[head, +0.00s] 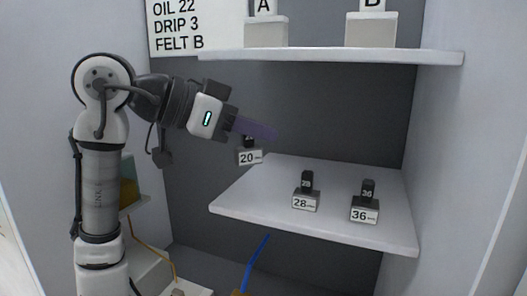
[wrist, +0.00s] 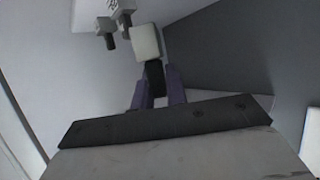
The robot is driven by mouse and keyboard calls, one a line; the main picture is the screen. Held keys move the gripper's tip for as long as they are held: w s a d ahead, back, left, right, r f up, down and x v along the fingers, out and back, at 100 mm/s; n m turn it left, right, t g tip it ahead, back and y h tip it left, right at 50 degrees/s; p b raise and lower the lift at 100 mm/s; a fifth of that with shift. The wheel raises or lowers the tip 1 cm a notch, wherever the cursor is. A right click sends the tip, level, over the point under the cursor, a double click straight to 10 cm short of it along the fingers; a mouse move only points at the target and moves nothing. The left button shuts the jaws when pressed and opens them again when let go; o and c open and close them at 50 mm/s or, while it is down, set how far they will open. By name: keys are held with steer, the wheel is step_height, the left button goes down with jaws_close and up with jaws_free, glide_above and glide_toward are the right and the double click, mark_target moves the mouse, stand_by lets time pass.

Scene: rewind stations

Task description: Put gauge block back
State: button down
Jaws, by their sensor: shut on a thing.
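The dark gauge block (wrist: 155,78) is between the purple fingers of my gripper (wrist: 158,92), and my gripper is shut on it. In the head view my gripper (head: 262,130) is tilted down over the left part of the middle shelf.
Stands labelled 28 (head: 306,201) and 36 (head: 364,214), each with a dark block, are to the right on the middle shelf (head: 260,203). The upper shelf (head: 330,56) holds pale boxes A and B. A wall sign (head: 180,27) reads OIL 22, DRIP 3, FELT B.

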steer(key=shift+w+d+f+p, duration=0.2)
steer(key=shift+w+f+p, duration=0.25)
steer(key=shift+f, duration=0.5)
steer(key=shift+w+d+f+p, duration=0.15)
steer(key=shift+w+f+p, duration=0.25)
steer(key=shift+f, duration=0.55)
steer(key=shift+w+d+f+p, duration=0.2)
steer(key=shift+w+f+p, duration=0.2)
steer(key=shift+f, duration=0.55)
steer(key=shift+w+d+f+p, duration=0.1)
steer(key=shift+f+p, duration=0.1)
steer(key=shift+f, duration=0.15)
steer(key=shift+w+f+p, duration=0.1)
steer(key=shift+f+p, duration=0.05)
steer(key=shift+f, duration=0.15)
steer(key=shift+f, duration=0.1)
steer(key=c, duration=1.4)
jaws_free()
